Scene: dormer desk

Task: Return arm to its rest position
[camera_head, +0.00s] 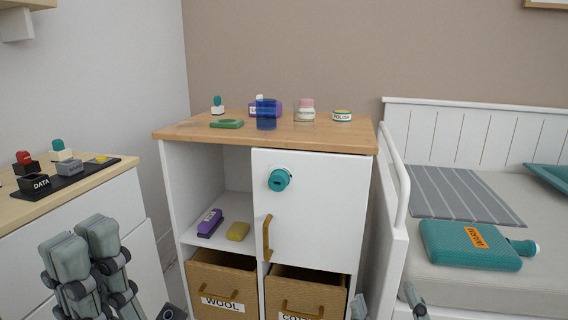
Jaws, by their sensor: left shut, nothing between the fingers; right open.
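My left gripper (83,248) is at the lower left, pointing up, in front of the drawer unit beside the white cabinet (325,200). Its grey fingers are together with nothing between them. My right gripper (387,302) shows only at the bottom edge, between the cabinet and the bed. Its fingertips are spread apart and I see nothing between them. Most of both arms is out of the picture.
The cabinet's wooden top (200,130) holds a blue cup (266,114), a green pad (227,124) and jars. Its door, with a teal knob (279,180), is closed. Wicker baskets (222,280) sit below. A desk (95,175) stands left, the bed (500,285) right.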

